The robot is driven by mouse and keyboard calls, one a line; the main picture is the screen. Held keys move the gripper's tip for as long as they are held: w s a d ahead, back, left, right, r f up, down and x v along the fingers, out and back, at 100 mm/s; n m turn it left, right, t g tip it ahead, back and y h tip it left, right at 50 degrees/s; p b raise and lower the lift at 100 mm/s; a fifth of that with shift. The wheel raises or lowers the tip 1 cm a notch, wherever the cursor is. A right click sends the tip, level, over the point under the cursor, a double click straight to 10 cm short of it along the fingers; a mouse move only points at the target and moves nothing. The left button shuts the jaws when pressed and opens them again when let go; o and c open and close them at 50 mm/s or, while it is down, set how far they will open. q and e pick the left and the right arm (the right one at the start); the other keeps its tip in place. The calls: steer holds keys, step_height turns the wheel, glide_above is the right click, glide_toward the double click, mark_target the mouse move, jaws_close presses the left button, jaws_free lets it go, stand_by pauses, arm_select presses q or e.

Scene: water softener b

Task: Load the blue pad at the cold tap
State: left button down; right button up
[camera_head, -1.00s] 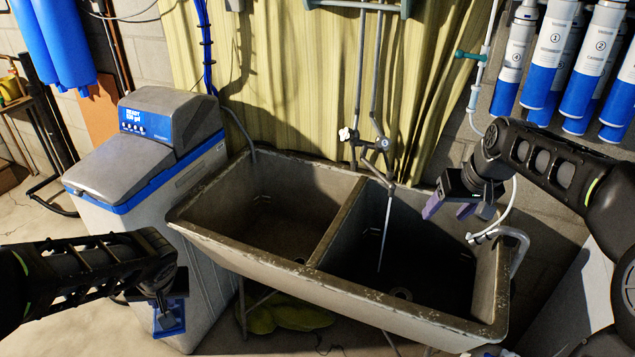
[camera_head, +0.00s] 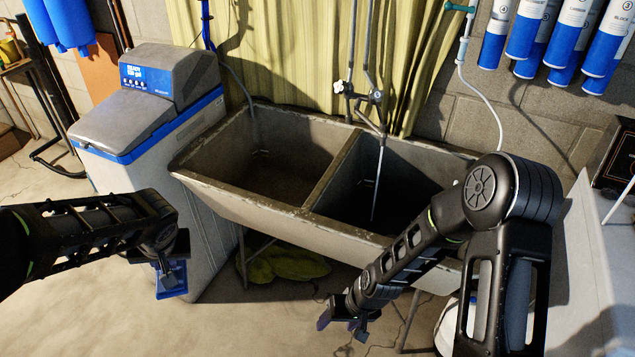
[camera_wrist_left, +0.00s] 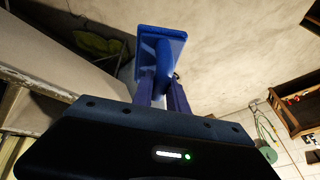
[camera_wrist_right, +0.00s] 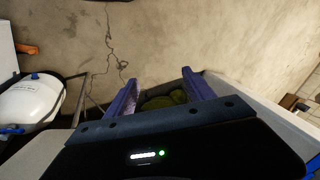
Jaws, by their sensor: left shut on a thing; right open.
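The blue pad (camera_head: 172,278), a flat plate with a raised grip, is held by my left gripper (camera_head: 168,262) low in front of the grey-white softener. In the left wrist view the pad (camera_wrist_left: 163,45) sits between the two shut fingers (camera_wrist_left: 162,90). My right gripper (camera_head: 342,316) is open and empty, low in front of the sink. In the right wrist view its fingers (camera_wrist_right: 160,90) stand apart over the floor.
The double stone sink (camera_head: 250,204) fills the middle. The softener (camera_head: 150,115) stands left of it. Several blue-white filter cartridges (camera_head: 535,30) hang at the upper right. A white tank (camera_wrist_right: 30,105) shows in the right wrist view. The front floor is mostly clear.

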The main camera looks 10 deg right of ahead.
steer(key=s+a+f, duration=0.3)
steer(key=s+a, duration=0.1)
steer(key=s, duration=0.3)
steer(key=s+a+f+g, duration=0.1)
steer(key=s+a+f, duration=0.2)
steer(key=s, duration=0.5)
steer(key=shift+s+a+f+g+y, duration=0.2)
steer(key=shift+a+g+y, duration=0.1)
steer(key=shift+a+y, duration=0.15)
